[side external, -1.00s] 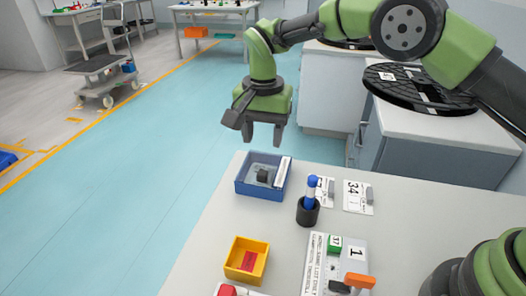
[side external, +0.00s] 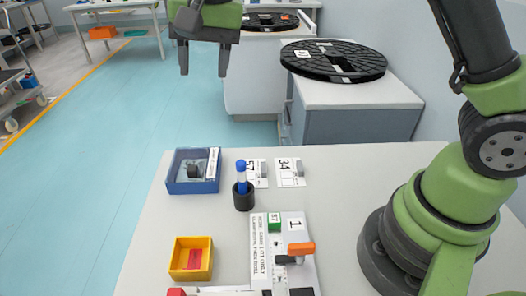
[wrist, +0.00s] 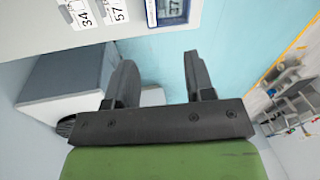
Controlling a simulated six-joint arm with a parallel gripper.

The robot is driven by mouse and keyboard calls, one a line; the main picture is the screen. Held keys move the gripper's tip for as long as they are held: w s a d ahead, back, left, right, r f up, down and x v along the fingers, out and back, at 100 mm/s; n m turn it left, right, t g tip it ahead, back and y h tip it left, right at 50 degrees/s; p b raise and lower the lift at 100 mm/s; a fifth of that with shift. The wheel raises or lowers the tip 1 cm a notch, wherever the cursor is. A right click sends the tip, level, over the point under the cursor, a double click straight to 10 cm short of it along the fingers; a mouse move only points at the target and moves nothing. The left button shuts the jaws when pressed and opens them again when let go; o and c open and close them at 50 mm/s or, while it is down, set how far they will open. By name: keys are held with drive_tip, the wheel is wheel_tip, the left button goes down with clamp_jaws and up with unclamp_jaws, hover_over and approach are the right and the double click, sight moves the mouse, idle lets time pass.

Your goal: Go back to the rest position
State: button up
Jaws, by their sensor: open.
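My gripper (side external: 204,60) is at the top of the side external view, high above the far side of the table and the blue floor. Its two dark fingers point down and stand apart with nothing between them. The wrist view also shows the open, empty fingers (wrist: 155,80). The rest of the arm between gripper and base is partly out of frame.
On the table (side external: 335,190) stand a blue bin (side external: 178,185) with a dark part, a black holder (side external: 243,198) with a blue-capped marker, number cards (side external: 290,172), a yellow bin (side external: 178,262) and a switch panel (side external: 262,240). Black reels (side external: 310,60) lie on cabinets behind.

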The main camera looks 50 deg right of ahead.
drive_tip(key=s+d+r+n+t+y, duration=0.1)
drive_tip(key=s+d+r+t, duration=0.2)
drive_tip(key=s, duration=0.5)
drive_tip(key=s+d+r+n+t, duration=0.1)
drive_tip(key=s+d+r+n, duration=0.15)
drive_tip(key=s+r, duration=0.4)
drive_tip(key=s+d+f+t, duration=0.1)
drive_tip(key=s+f, duration=0.3)
drive_tip(key=s, duration=0.4)
drive_tip(key=shift+s+d, duration=0.3)
drive_tip(key=shift+s, duration=0.05)
